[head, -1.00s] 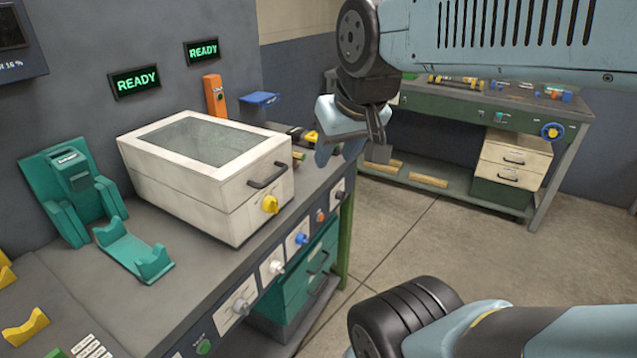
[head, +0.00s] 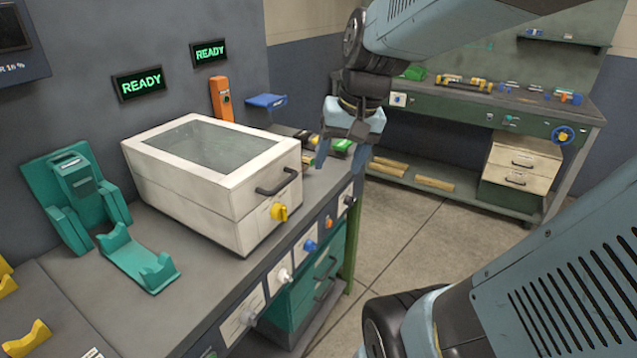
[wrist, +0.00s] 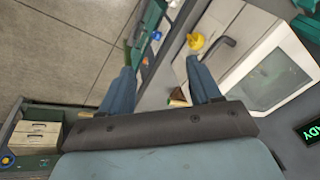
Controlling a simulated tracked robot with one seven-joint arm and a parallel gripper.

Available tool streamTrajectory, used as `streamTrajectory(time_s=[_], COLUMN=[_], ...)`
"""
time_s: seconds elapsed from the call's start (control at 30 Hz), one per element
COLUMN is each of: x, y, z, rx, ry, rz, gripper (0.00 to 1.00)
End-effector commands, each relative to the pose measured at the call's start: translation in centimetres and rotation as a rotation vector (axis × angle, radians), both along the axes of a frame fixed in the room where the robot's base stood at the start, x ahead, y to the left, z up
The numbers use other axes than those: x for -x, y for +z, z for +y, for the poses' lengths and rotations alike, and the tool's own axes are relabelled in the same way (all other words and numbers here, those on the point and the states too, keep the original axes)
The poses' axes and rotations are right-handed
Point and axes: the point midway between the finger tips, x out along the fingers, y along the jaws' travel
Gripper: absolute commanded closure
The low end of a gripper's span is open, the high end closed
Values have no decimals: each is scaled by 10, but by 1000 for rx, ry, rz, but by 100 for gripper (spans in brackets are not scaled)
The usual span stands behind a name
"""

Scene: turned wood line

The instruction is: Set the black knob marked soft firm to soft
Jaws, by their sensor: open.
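A dark knob (head: 348,200), which looks black, sits at the far end of the row on the bench's front panel in the head view. Its marking and pointer are too small to read. My gripper (head: 341,160) is open and empty, pointing down above the bench's far front corner, above and apart from that knob. In the wrist view my gripper (wrist: 160,68) has its two blue fingers spread wide, with the bench edge between them. I cannot make out the black knob there.
A white lidded case (head: 215,215) with a yellow knob (head: 279,212) stands beside my gripper. Orange (head: 328,221), blue (head: 309,246) and white (head: 284,275) knobs line the panel nearer me. Open floor (head: 400,240) lies right of the bench.

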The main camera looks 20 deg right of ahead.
Motion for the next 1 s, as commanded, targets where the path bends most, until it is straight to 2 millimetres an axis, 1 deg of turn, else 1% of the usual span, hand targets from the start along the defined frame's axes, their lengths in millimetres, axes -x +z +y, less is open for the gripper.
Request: streamTrajectory(time_s=[0.03,0.37,0.57,0.77,1.0], x=[-9,-58,-88,-116,-147], y=[-7,-49,-78,-109,-149], z=[-3,-19,-36,-58,-94], rx=[-34,-285,-454,-635,-866], ry=[-36,-267,-416,-566,-750], rz=[40,255,368,467,565], gripper=[37,37,37,37,37])
